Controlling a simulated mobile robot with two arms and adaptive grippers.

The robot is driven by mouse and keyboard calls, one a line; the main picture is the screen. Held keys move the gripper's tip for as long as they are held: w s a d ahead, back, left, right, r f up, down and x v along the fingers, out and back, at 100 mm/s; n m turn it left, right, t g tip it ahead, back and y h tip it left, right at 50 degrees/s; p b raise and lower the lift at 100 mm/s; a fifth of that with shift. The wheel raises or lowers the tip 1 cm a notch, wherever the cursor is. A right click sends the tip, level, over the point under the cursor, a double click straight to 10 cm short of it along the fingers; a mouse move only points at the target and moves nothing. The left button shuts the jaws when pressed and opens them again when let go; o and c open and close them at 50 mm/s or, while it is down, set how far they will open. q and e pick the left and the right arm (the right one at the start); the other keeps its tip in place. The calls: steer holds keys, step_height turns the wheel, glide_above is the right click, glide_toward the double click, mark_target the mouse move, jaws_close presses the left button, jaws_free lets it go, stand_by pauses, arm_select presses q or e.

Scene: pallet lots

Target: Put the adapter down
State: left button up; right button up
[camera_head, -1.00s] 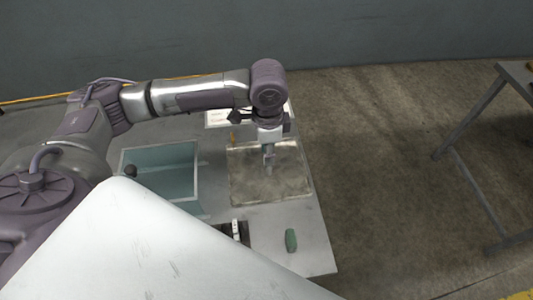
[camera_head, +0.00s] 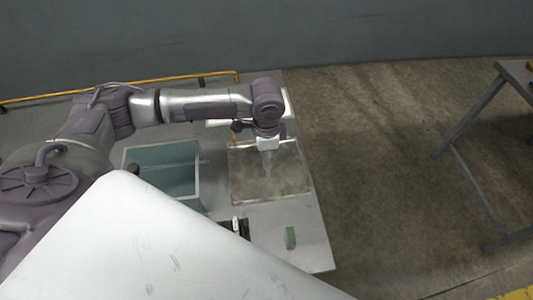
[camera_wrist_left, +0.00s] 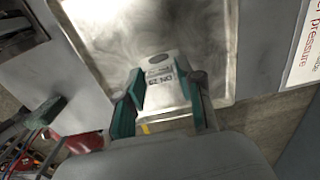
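The adapter (camera_wrist_left: 162,82) is a light grey piece with dark lettering, seen in the left wrist view. My left gripper (camera_wrist_left: 160,92) has its two teal fingers against the adapter's sides, shut on it. Beyond it is a shallow metal tray (camera_wrist_left: 215,60) with a smoky, stained floor and a raised rim. In the head view my left gripper (camera_head: 267,152) points down over the tray (camera_head: 290,188), at its upper middle. The adapter is hard to make out there. I cannot tell whether it touches the tray floor. My right gripper is not in view.
A teal open bin (camera_head: 198,180) stands left of the tray. A small green object (camera_head: 290,238) and a black-and-white item (camera_head: 236,226) lie near the table's front. A printed sheet (camera_wrist_left: 303,50) lies beside the tray.

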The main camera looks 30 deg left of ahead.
arm_select(q)
steer(key=shift+o, duration=1.1)
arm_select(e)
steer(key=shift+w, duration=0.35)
arm_select(q)
step_height(320, 180, up, 12)
steer(key=b, duration=0.1)
steer(key=shift+r+b, duration=0.2)
steer(key=shift+b, duration=0.15)
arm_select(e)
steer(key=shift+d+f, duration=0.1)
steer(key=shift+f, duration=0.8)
arm_select(q)
steer(key=shift+f, duration=0.1)
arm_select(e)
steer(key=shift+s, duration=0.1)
